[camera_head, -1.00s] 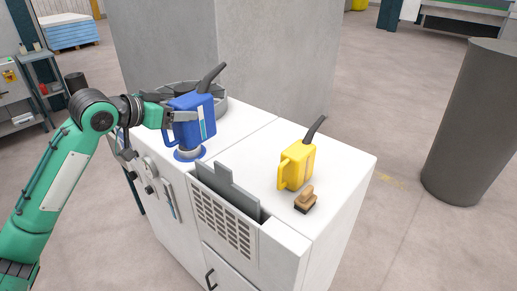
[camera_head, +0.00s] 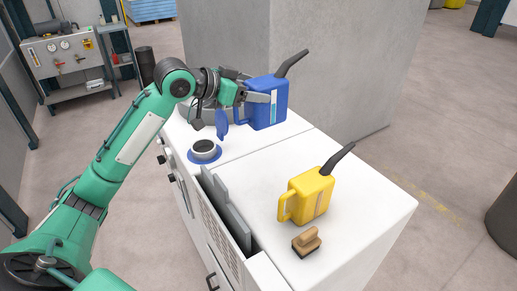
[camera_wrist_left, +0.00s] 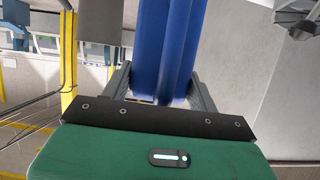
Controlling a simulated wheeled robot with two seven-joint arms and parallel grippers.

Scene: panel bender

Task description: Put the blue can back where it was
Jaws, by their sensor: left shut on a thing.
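The blue can (camera_head: 268,103) has a dark spout pointing up to the right and a pale label. It is upright over the back part of the white cabinet top (camera_head: 240,140), apparently raised; the gap below is hard to judge. My left gripper (camera_head: 246,97) is shut on the can from its left side, near the loop handle. In the left wrist view the can (camera_wrist_left: 168,50) fills the space between the two fingers (camera_wrist_left: 160,90). My right gripper is in neither view.
A yellow can (camera_head: 308,194) and a wooden-handled brush (camera_head: 306,242) stand at the front right. A grey concrete pillar (camera_head: 300,40) rises behind. An open slot with grey plates (camera_head: 226,207) is at the front.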

